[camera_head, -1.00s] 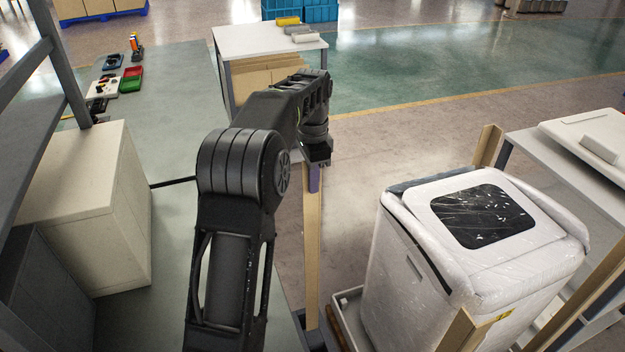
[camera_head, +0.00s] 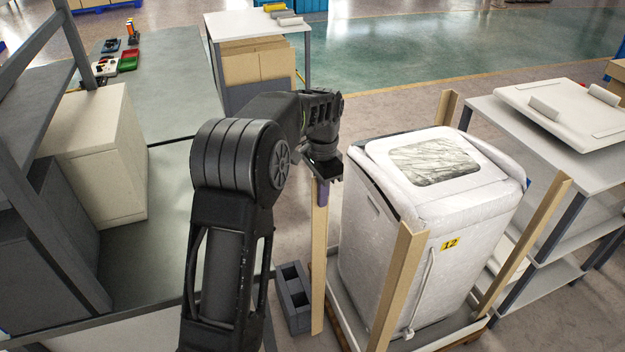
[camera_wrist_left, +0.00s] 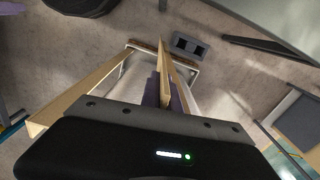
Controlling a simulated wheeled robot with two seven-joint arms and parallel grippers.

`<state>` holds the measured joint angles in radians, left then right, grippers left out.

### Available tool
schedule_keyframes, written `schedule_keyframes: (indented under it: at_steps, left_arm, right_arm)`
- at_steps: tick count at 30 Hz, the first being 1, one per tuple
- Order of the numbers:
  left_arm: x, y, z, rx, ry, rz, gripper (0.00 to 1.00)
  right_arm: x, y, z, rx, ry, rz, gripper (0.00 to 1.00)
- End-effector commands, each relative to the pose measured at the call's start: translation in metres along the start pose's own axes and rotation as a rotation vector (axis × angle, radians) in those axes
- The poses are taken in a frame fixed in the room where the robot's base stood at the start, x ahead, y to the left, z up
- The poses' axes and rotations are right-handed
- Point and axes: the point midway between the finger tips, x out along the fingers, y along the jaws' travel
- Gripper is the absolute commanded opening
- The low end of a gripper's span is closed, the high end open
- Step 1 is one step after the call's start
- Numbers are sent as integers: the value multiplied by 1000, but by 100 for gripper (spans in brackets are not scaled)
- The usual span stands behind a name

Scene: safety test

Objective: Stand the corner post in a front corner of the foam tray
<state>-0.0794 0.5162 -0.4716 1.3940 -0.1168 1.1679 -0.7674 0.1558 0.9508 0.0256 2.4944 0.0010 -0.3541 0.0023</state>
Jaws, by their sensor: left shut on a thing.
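The held corner post (camera_head: 318,262) is a long, pale wooden angle strip, hanging roughly upright. My left gripper (camera_head: 322,190) is shut on its upper end; in the left wrist view the post (camera_wrist_left: 164,70) runs away between the purple fingers (camera_wrist_left: 165,95). The foam tray (camera_head: 345,318) is pale and lies under a wrapped white washing machine (camera_head: 385,245). The post's lower end is left of the tray in the head view, near its edge; I cannot tell whether they touch. Other posts stand at the tray's near corner (camera_head: 398,290), right side (camera_head: 527,240) and back (camera_head: 446,108).
A grey block with two holes (camera_head: 292,298) is on the floor left of the held post. A grey shelf table with white foam pieces (camera_head: 565,108) stands at the right. A white-topped table (camera_head: 255,24) is behind, and a beige box (camera_head: 95,155) is at the left.

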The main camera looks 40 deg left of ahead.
Motion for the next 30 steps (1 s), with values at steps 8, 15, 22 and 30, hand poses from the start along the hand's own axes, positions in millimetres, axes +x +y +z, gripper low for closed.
schedule_keyframes:
  at_steps: [8,15,22,30]
  left_arm:
    - [54,60,-15,-138,-4,2,0]
    - [124,143,-27,-330,-5,6,0]
    - [163,188,-30,-465,-1,2,0]
    - [167,192,-32,-485,3,2,0]
  right_arm:
    - [0,0,0,0,0,0,45]
    - [0,0,0,0,0,0,45]
    - [0,0,0,0,0,0,45]
    - [0,0,0,0,0,0,45]
